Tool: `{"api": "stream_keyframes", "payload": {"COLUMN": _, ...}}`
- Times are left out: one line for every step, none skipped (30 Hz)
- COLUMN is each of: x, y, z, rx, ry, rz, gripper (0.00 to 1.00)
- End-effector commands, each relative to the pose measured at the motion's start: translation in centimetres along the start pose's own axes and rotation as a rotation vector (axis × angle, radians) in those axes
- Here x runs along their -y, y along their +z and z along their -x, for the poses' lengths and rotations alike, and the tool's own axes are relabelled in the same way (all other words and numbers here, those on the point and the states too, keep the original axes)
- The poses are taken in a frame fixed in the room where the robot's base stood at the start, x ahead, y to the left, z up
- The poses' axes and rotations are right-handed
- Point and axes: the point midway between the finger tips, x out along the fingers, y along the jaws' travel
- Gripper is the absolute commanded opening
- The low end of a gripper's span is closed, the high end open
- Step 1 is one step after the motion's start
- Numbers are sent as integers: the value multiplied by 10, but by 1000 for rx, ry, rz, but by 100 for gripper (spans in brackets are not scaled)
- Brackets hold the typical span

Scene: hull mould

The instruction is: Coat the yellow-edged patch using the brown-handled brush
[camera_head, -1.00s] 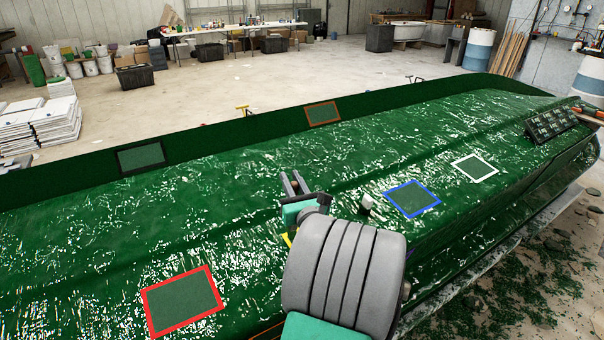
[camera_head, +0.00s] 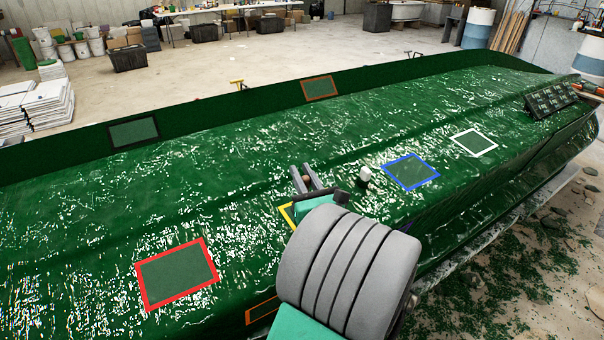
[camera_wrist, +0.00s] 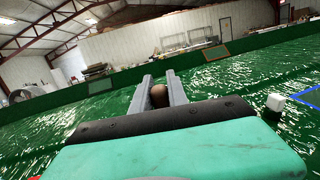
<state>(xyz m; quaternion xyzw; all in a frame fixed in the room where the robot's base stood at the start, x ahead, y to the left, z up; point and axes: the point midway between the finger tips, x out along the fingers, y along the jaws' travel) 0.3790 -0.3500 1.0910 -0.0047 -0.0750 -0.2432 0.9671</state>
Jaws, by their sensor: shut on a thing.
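The yellow-edged patch (camera_head: 287,215) lies on the green hull (camera_head: 230,200). Only a corner of its left edge shows in the head view; my gripper and arm hide the rest. My gripper (camera_head: 301,170) is above the hull, over the patch's far side in the picture. In the wrist view my gripper (camera_wrist: 158,80) is shut on the brush, whose rounded brown handle (camera_wrist: 159,96) shows between the two grey fingers. The bristles are hidden, so I cannot tell whether they touch the hull.
Other framed patches are red (camera_head: 177,274), blue (camera_head: 411,172), white (camera_head: 474,142), black (camera_head: 134,133), brown-orange (camera_head: 320,88) and orange (camera_head: 262,310). A small white object (camera_head: 364,174) stands right of my gripper. A dark rack (camera_head: 551,100) sits at the hull's far right.

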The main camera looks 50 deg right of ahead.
Motion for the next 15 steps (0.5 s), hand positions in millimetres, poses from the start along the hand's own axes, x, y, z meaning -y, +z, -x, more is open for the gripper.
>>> {"api": "stream_keyframes", "payload": {"x": 0, "y": 0, "z": 0, "rx": 0, "ry": 0, "rz": 0, "gripper": 0}}
{"api": "stream_keyframes", "payload": {"x": 0, "y": 0, "z": 0, "rx": 0, "ry": 0, "rz": 0, "gripper": 0}}
{"api": "stream_keyframes", "payload": {"x": 0, "y": 0, "z": 0, "rx": 0, "ry": 0, "rz": 0, "gripper": 0}}
{"api": "stream_keyframes", "payload": {"x": 0, "y": 0, "z": 0, "rx": 0, "ry": 0, "rz": 0, "gripper": 0}}
{"api": "stream_keyframes", "payload": {"x": 0, "y": 0, "z": 0, "rx": 0, "ry": 0, "rz": 0, "gripper": 0}}
{"api": "stream_keyframes", "payload": {"x": 0, "y": 0, "z": 0, "rx": 0, "ry": 0, "rz": 0, "gripper": 0}}
{"api": "stream_keyframes", "payload": {"x": 0, "y": 0, "z": 0, "rx": 0, "ry": 0, "rz": 0, "gripper": 0}}
{"api": "stream_keyframes", "payload": {"x": 0, "y": -1, "z": 0, "rx": 0, "ry": 0, "rz": 0, "gripper": 0}}
{"api": "stream_keyframes", "payload": {"x": 0, "y": -2, "z": 0, "rx": 0, "ry": 0, "rz": 0, "gripper": 0}}
{"api": "stream_keyframes", "payload": {"x": 0, "y": -2, "z": 0, "rx": 0, "ry": 0, "rz": 0, "gripper": 0}}
{"api": "stream_keyframes", "payload": {"x": 0, "y": -3, "z": 0, "rx": 0, "ry": 0, "rz": 0, "gripper": 0}}
{"api": "stream_keyframes", "payload": {"x": 0, "y": -4, "z": 0, "rx": 0, "ry": 0, "rz": 0, "gripper": 0}}
{"api": "stream_keyframes", "payload": {"x": 0, "y": -5, "z": 0, "rx": 0, "ry": 0, "rz": 0, "gripper": 0}}
{"api": "stream_keyframes", "payload": {"x": 0, "y": -6, "z": 0, "rx": 0, "ry": 0, "rz": 0, "gripper": 0}}
{"api": "stream_keyframes", "payload": {"x": 0, "y": -7, "z": 0, "rx": 0, "ry": 0, "rz": 1, "gripper": 0}}
